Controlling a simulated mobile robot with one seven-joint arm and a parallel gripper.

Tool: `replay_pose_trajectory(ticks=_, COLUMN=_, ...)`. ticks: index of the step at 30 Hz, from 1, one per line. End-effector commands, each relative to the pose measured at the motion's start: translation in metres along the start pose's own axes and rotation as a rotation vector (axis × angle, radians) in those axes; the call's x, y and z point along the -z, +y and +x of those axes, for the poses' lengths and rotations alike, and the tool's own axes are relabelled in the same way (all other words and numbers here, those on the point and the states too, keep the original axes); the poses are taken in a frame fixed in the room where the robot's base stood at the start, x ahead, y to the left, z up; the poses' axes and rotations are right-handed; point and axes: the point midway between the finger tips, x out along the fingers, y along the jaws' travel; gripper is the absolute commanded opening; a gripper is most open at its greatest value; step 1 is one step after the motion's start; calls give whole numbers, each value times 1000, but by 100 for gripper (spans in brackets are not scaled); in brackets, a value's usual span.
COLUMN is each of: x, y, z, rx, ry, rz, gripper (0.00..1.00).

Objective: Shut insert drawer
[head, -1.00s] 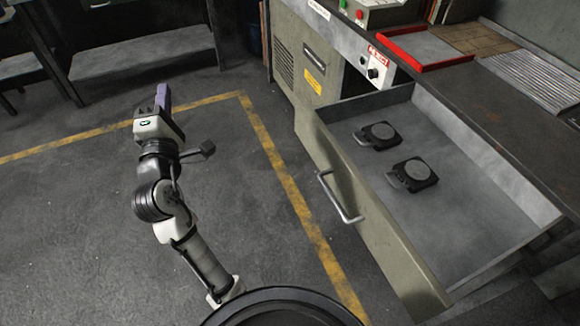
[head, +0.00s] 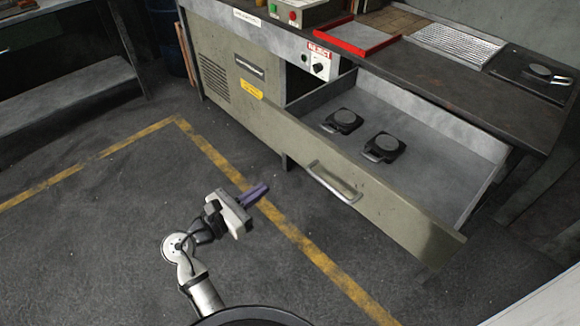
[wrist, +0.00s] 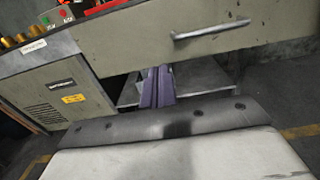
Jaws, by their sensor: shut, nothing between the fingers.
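The insert drawer (head: 380,200) is pulled out from the bench in the head view. Its olive front carries a metal bar handle (head: 333,184), which also shows in the wrist view (wrist: 212,30). My gripper (head: 256,193) has purple fingers, shut and empty. It is in front of the drawer, left of the handle and apart from it. In the wrist view the fingers (wrist: 157,86) point below the drawer front.
The bench top holds a red-rimmed tray (head: 352,36), a ribbed metal tray (head: 455,45) and a dark plate (head: 535,75). A control box (head: 297,11) with red and green buttons stands at the back. Open floor with a yellow line (head: 222,162) lies left of the drawer.

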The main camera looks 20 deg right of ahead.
Motion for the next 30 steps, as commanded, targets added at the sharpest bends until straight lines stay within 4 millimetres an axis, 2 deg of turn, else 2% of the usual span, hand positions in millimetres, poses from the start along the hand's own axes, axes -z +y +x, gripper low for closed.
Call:
replay_pose_trajectory(ticks=4, x=1, y=-4, z=9, rx=16, ry=-3, rz=-17, gripper=0)
replay_pose_trajectory(ticks=7, x=0, y=-4, z=24, rx=16, ry=-2, rz=-16, gripper=0)
replay_pose_trajectory(ticks=21, x=-1, y=-4, z=118, rx=13, ry=-1, rz=-13, gripper=0)
replay_pose_trajectory(ticks=25, x=0, y=-4, z=132, rx=12, ry=-2, rz=-13, gripper=0)
replay_pose_trajectory(ticks=30, x=1, y=-4, z=140, rx=9, ry=-1, rz=-13, gripper=0)
